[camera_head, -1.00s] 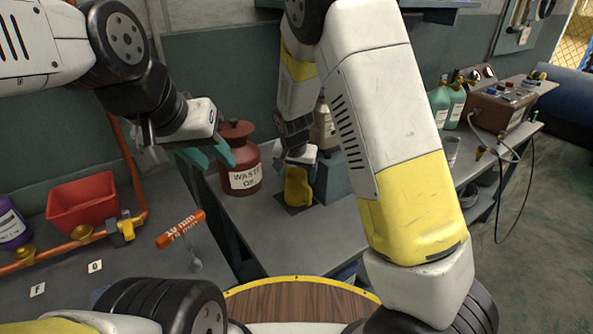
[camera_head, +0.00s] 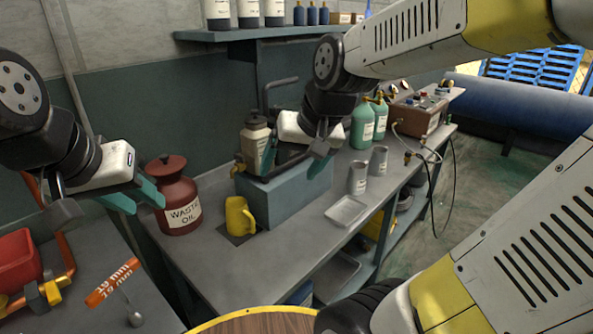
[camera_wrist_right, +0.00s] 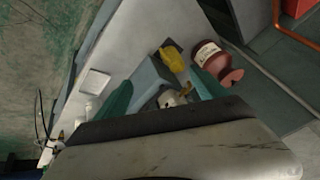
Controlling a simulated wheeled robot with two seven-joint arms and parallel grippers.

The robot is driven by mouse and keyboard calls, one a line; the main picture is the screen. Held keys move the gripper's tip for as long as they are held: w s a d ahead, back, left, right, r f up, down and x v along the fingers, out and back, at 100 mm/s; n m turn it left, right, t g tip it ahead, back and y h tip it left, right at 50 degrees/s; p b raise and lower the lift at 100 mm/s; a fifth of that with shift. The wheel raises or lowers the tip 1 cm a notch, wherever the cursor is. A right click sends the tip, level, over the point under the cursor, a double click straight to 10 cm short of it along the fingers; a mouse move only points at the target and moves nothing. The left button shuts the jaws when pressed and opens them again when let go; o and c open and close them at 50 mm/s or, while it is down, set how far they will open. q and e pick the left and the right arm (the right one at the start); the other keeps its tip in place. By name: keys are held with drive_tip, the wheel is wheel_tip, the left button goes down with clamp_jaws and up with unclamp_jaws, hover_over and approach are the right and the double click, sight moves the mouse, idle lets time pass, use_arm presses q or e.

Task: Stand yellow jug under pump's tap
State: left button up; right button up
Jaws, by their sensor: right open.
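The yellow jug (camera_head: 240,216) stands upright on a dark square patch (camera_head: 228,236) of the bench, against the near-left end of a blue-grey block. The beige pump (camera_head: 255,146) stands on that block. Its brass tap (camera_head: 238,167) sticks out on the left, above the jug. My right gripper (camera_head: 294,160) is open and empty over the block, right of the pump and clear of the jug. The right wrist view shows the jug (camera_wrist_right: 173,59) beyond the open fingers and the pump (camera_wrist_right: 172,98) between them. My left gripper (camera_head: 134,198) is open and empty, left of the waste oil can.
The red waste oil can (camera_head: 178,200) stands left of the jug. Two grey cups (camera_head: 358,178) and a shallow tray (camera_head: 347,211) sit right of the blue-grey block (camera_head: 290,200). Green bottles (camera_head: 362,126) stand behind. The front middle of the bench is clear.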

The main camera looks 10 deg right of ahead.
drive_tip(key=s+d+r+n, duration=0.1)
drive_tip(key=s+d+r, duration=0.1)
drive_tip(key=s, duration=0.5)
drive_tip(key=shift+s+t+h, duration=0.3)
drive_tip(key=shift+t, duration=0.1)
